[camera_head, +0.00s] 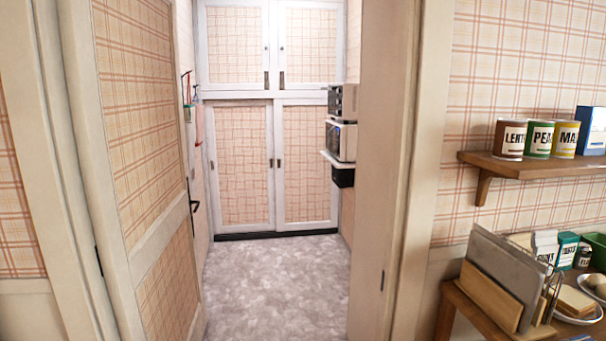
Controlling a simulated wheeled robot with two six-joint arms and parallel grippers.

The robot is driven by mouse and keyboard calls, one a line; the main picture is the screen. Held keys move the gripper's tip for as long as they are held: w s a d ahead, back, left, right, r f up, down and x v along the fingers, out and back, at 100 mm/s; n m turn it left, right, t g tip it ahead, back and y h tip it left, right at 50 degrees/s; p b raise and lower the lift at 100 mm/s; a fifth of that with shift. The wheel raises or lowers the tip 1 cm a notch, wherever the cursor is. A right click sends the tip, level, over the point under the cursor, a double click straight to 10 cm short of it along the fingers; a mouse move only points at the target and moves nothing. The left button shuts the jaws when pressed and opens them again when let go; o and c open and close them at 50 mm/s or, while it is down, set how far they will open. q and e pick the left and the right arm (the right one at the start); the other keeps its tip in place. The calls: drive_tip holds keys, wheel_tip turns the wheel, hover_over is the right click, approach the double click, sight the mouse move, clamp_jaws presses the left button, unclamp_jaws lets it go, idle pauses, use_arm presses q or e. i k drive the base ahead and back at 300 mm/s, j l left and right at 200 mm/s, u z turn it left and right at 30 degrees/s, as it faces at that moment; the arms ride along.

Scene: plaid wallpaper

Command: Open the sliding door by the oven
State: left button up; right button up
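Through a doorway, a tall cupboard fills the far wall. Its lower part has two plaid panels that look like sliding doors: a left one (243,165) and a right one (308,160). Neither of my grippers is in view.
A plaid hinged door (150,130) stands open at the left of the doorway. The right door frame (385,170) bounds the opening. The grey floor (275,280) beyond is clear. At right are a shelf with tins (510,140) and a table with boards (495,290).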

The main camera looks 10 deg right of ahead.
sight(307, 197)
drive_tip(key=i, duration=2.45)
drive_tip(key=i+z, duration=0.1)
drive_tip(key=i, duration=2.35)
